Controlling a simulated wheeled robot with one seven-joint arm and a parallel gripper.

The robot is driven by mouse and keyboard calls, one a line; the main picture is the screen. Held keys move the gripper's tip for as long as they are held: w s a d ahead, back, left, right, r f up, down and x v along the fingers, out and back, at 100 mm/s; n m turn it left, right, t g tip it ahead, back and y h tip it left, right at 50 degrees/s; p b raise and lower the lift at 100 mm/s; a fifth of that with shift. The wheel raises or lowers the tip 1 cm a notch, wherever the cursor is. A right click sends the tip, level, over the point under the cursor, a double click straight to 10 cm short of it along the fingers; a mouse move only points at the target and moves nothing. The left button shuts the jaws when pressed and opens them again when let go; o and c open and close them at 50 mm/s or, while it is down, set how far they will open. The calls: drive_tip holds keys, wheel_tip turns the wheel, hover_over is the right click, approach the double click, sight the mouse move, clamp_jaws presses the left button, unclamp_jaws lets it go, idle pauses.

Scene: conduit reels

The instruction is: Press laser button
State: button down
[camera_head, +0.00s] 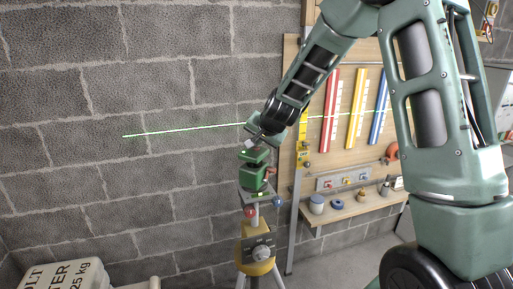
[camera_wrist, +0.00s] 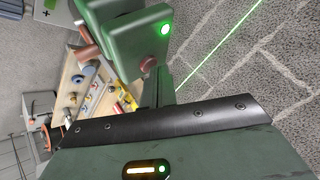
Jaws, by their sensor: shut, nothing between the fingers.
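The green laser level (camera_head: 254,170) stands on a tripod with a yellow head (camera_head: 257,250) in front of the block wall. A green laser line (camera_head: 185,130) runs across the wall and the tool board. In the wrist view the laser's green body (camera_wrist: 125,45) shows at the top, with a lit green light (camera_wrist: 165,30) and a round reddish knob or button (camera_wrist: 149,61) on it. My gripper (camera_head: 252,143) is shut and empty, at the top of the laser in the head view. I cannot tell whether it touches. Its fingertips are hidden in the wrist view.
A shelf (camera_head: 350,210) below holds small items. The wall side left of the tripod is clear.

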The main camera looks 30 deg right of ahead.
drive_tip(key=shift+r+p, duration=0.3)
drive_tip(key=shift+r, duration=0.15)
wheel_tip(320, 180, up, 6)
drive_tip(key=p, duration=0.5)
idle(0.5)
